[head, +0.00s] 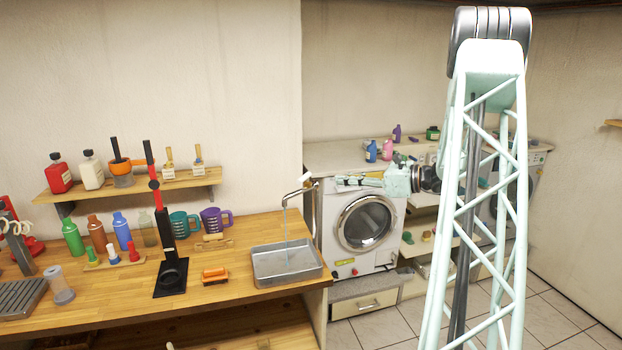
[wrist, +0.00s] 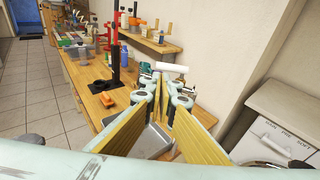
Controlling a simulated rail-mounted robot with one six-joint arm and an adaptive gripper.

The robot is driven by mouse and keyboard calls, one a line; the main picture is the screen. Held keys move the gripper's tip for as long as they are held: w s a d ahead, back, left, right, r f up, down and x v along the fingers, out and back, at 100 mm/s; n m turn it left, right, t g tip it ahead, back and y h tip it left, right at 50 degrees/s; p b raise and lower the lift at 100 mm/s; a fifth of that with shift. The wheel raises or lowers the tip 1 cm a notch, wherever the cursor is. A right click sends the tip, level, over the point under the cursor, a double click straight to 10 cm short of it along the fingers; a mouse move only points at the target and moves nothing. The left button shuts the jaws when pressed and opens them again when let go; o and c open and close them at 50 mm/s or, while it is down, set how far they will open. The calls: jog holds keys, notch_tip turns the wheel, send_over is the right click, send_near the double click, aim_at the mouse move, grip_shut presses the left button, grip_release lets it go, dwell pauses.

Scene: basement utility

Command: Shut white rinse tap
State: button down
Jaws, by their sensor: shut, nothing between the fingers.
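The tap (head: 300,190) stands at the right end of the wooden bench, its spout over a metal basin (head: 262,279). A thin stream of water falls from the spout into the basin. Its white handle (head: 306,177) is at the top right of the tap; in the wrist view the white handle (wrist: 171,67) lies crosswise just beyond my fingertips. My gripper (head: 339,181) is shut and empty, pointing left towards the handle, apparently a little short of it. In the wrist view my gripper (wrist: 161,82) hides part of the basin and the tap's body.
A washing machine (head: 366,223) stands below and behind my gripper. The bench (head: 220,300) holds an orange brush (head: 215,274), a black stand (head: 170,277), jugs and bottles, left of the basin. A shelf (head: 130,188) with bottles is above. The air around the handle looks clear.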

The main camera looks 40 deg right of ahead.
aim_at(304, 179)
jog(key=shift+s+d+f+m, duration=0.15)
jog(key=shift+d+m, duration=0.15)
jog(key=shift+d, duration=0.5)
jog(key=shift+p+x, duration=1.2)
jog(key=shift+x, duration=5.85)
jog(key=shift+d, duration=0.1)
